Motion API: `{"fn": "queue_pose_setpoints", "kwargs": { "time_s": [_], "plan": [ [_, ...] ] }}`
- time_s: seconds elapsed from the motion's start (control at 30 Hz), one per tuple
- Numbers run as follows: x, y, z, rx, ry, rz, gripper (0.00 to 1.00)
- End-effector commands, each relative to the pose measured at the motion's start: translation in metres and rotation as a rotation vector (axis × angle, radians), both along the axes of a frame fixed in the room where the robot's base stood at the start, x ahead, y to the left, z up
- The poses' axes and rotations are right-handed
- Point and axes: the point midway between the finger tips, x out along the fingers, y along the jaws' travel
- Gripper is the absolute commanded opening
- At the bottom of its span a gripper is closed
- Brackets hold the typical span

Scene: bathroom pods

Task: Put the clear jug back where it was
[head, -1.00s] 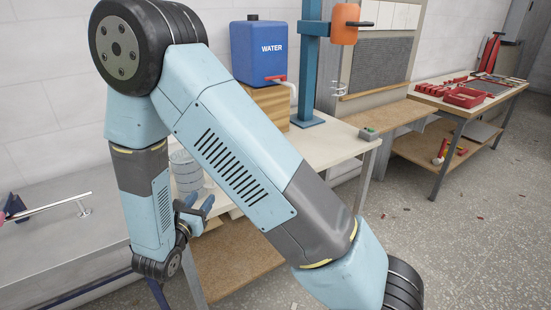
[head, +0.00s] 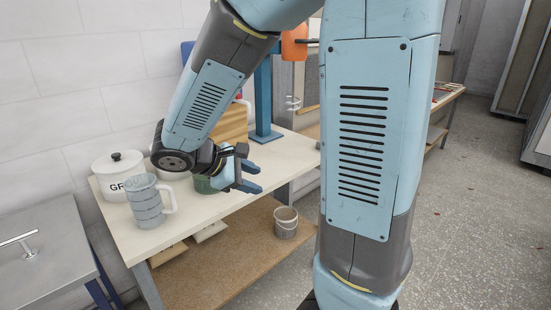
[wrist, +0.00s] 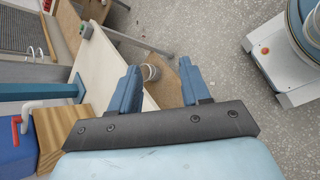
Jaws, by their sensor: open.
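The clear jug (head: 147,202), greyish and see-through with ring bands and a handle on its right, stands upright near the front left of the pale table (head: 190,215). My gripper (head: 253,176) is open and empty, to the right of the jug and apart from it, over the table's right part. In the wrist view my two blue fingers (wrist: 158,85) are spread with nothing held between them. The jug is not visible in the wrist view.
A white lidded canister (head: 117,178) stands just behind the jug. A green item (head: 205,186) is partly hidden by my gripper. A small grey bucket (head: 285,223) stands on the lower shelf (head: 225,262). A blue post (head: 263,95) rises at the back.

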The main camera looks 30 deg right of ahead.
Motion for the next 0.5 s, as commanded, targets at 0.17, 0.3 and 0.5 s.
{"fn": "queue_pose_setpoints", "kwargs": {
  "time_s": [0.17, 0.3, 0.5],
  "plan": [
    [-0.031, -0.016, 0.017, 0.207, -0.112, -0.178, 0.47],
    [-0.052, -0.021, 0.029, 0.37, -0.211, -0.306, 0.47],
    [-0.077, -0.02, 0.048, 0.602, -0.372, -0.471, 0.47]
  ]
}}
